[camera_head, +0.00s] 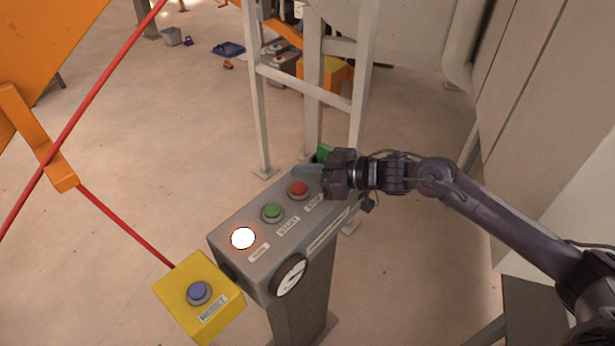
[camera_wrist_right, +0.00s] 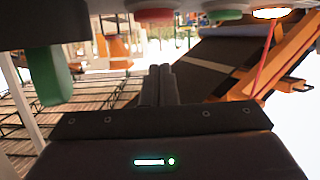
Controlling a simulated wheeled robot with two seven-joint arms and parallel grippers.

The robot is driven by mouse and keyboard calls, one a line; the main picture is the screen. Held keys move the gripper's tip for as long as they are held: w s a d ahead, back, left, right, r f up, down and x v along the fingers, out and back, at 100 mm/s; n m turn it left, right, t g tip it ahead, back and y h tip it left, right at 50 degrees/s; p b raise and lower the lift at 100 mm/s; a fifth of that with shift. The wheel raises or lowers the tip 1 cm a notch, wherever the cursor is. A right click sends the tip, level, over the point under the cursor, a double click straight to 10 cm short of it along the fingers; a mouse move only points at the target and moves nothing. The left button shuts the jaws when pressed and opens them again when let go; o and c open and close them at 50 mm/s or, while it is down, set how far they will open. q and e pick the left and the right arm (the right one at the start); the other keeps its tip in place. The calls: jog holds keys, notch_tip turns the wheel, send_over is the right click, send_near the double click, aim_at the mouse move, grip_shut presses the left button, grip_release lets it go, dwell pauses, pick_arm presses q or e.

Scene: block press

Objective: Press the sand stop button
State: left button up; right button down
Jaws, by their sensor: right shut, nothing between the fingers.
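A grey control box (camera_head: 246,213) on a post carries a lit white lamp (camera_head: 243,238), a green button (camera_head: 272,211) labelled START and a red button (camera_head: 298,188), whose label beside it appears to read STOP. My right gripper (camera_head: 300,170) is shut and empty, at the far right end of the box, close beside the red button. In the right wrist view the shut fingers (camera_wrist_right: 160,85) point away below the buttons, with the red button (camera_wrist_right: 155,15) and green button (camera_wrist_right: 223,15) at the top edge. I cannot tell whether they touch anything. My left gripper is out of view.
A green part (camera_head: 323,153) sits behind my right gripper. A pale metal frame (camera_head: 258,100) stands behind the control box. Open floor lies left.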

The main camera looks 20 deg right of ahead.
aim_at(308, 195)
jog(key=f, duration=0.3)
jog(key=shift+s+d+f+p, duration=0.15)
jog(key=shift+d+f+p, duration=0.15)
jog(key=shift+p, duration=0.05)
jog(key=shift+f, duration=0.1)
